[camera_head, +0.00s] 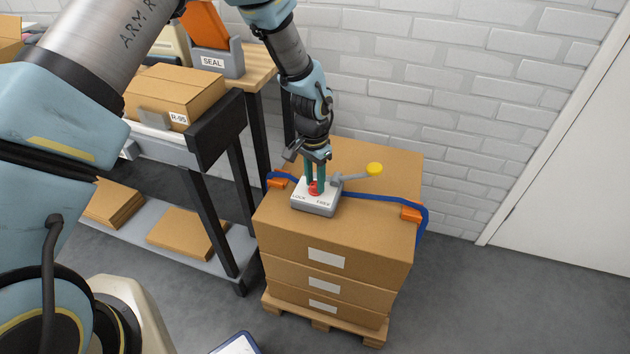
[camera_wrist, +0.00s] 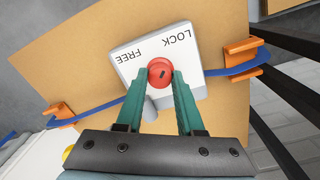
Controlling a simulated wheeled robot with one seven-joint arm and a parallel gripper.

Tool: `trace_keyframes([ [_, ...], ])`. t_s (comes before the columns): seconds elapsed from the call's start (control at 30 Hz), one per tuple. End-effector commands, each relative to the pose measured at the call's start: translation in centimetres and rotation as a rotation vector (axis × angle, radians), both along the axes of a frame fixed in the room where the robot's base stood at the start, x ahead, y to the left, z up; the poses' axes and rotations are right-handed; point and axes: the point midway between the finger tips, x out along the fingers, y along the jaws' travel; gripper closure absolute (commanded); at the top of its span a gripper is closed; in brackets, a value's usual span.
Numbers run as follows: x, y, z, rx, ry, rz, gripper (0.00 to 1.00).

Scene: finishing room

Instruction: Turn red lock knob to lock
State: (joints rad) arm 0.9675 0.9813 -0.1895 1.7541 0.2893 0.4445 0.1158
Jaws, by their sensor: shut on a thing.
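The red lock knob (camera_head: 314,188) sits on a light grey box (camera_head: 318,207) marked LOCK and FREE, on top of the stacked cartons. In the wrist view the red knob (camera_wrist: 161,73) has a small dark mark on its top, and the words LOCK and FREE show on the panel (camera_wrist: 195,60) beyond it. My gripper (camera_head: 314,182) points down from above, its green fingers on either side of the knob. In the wrist view my gripper (camera_wrist: 160,78) is shut on the knob. Which word the knob's mark points to is hard to tell.
A blue strap (camera_head: 375,196) with orange corner guards (camera_head: 411,214) crosses the carton stack (camera_head: 340,240). A grey lever with a yellow end (camera_head: 375,169) sticks out right of the box. A shelf with cartons (camera_head: 175,90) stands left; a brick wall is behind.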

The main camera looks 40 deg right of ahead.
Motion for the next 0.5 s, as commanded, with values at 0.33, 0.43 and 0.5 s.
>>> trace_keyframes([
  [0.33,0.02,0.01,0.03,0.001,0.0,-0.034,1.0],
  [0.43,0.02,0.01,0.03,0.001,0.0,-0.034,1.0],
  [0.5,0.02,0.01,0.02,0.001,0.0,-0.033,1.0],
])
